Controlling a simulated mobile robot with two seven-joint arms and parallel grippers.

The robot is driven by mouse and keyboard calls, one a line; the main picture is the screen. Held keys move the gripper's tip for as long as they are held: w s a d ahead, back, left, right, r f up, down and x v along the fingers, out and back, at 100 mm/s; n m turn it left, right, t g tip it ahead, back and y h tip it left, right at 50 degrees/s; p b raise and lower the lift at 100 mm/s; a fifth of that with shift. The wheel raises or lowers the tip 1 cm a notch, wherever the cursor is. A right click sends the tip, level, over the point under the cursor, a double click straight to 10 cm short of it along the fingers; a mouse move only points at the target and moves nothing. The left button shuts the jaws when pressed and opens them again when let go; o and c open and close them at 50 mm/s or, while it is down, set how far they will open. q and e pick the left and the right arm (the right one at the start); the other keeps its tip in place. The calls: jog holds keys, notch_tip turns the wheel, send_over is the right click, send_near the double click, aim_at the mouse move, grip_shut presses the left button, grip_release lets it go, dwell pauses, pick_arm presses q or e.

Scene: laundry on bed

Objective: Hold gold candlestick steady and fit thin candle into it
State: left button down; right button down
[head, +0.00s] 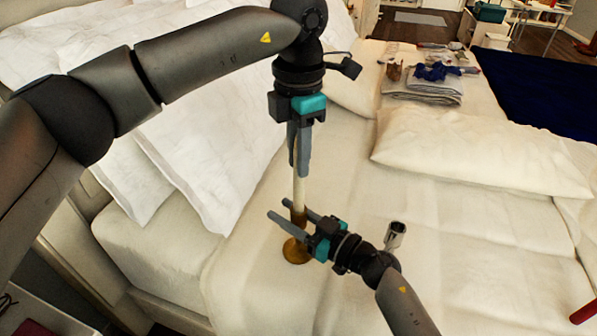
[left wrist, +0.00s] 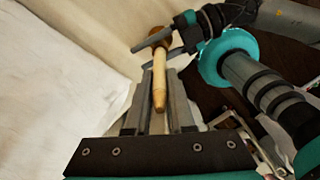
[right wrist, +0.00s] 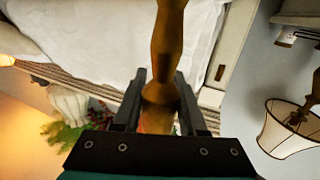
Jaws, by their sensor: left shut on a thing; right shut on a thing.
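The gold candlestick (head: 296,250) stands about upright on the bed in the head view, its round base low. My right gripper (head: 282,209) is shut on its upper stem; the right wrist view shows the gold stem (right wrist: 168,38) between the fingers (right wrist: 158,85). My left gripper (head: 298,160) is above, pointing down, shut on the thin cream candle (head: 298,190). The candle is nearly vertical, its lower end meeting the candlestick's top. In the left wrist view the candle (left wrist: 159,85) lines up with the gold top (left wrist: 160,40). How deep it sits is hidden.
A silver cylinder (head: 395,235) is close beside my right arm. White pillows (head: 210,130) lie behind and left; another pillow (head: 480,150) is at right. Folded laundry (head: 425,85) is at the back. A red object (head: 583,313) is at the right edge. Bed in front is clear.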

pick_arm(q)
jog(key=shift+f, duration=1.6)
jog(key=shift+f, duration=0.15)
jog(key=c, duration=0.8)
grip_release()
jog(key=shift+o, duration=0.2)
notch_tip(320, 180, up, 12)
jog(key=shift+r, duration=0.2)
